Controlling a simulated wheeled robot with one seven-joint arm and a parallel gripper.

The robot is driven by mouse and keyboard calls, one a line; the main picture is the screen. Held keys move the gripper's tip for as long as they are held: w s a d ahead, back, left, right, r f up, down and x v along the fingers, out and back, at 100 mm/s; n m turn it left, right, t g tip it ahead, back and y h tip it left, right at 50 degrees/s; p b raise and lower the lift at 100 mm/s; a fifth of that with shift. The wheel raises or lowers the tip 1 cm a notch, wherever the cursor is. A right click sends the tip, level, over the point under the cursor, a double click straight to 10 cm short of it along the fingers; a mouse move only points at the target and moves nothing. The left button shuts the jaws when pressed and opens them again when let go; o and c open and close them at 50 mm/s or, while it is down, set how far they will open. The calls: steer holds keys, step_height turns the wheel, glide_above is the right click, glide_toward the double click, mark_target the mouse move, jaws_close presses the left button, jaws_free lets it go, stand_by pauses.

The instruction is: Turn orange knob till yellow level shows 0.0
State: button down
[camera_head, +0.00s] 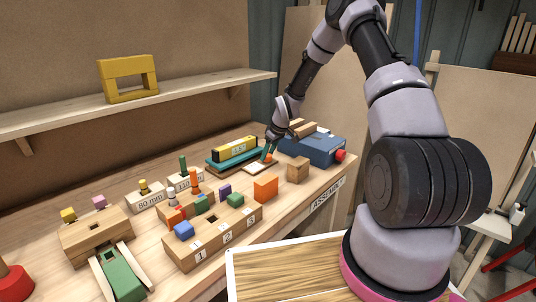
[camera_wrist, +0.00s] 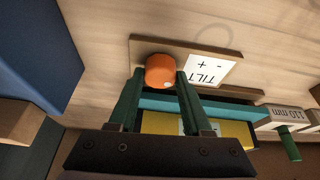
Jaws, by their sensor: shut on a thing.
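The orange knob (camera_wrist: 160,70) sits on a wooden plate (camera_wrist: 142,45) beside a white label (camera_wrist: 210,68) reading TILT with + and - signs. My gripper (camera_wrist: 157,80) has its two green fingers on either side of the knob, shut on it. In the head view my gripper (camera_head: 269,150) is at the knob on the workbench. The yellow level (camera_head: 236,148) lies on a teal base; its display seems to read about 4.5, but the digits are small. In the wrist view the level (camera_wrist: 215,132) is partly hidden by my gripper.
A blue box (camera_head: 312,150) with a red button stands right of the knob. A wooden cube (camera_head: 298,170), an orange block (camera_head: 265,188) and a numbered wooden block (camera_head: 187,260) with coloured pieces are in front. A shelf (camera_head: 190,95) runs along the wall.

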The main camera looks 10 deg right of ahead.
steer(key=shift+a+m, duration=0.1)
steer(key=shift+m, duration=0.2)
steer(key=m+h, duration=0.1)
steer(key=m, duration=0.1)
steer(key=m+t+h, duration=0.1)
steer(key=m, duration=0.2)
steer(key=shift+s+a, duration=0.1)
steer(key=shift+a, duration=0.05)
steer(key=m+h, duration=0.1)
steer(key=m, duration=0.2)
steer(key=m+h, duration=0.1)
steer(key=m, duration=0.2)
stand_by(0.4)
steer(key=shift+c, duration=1.7)
jaws_free()
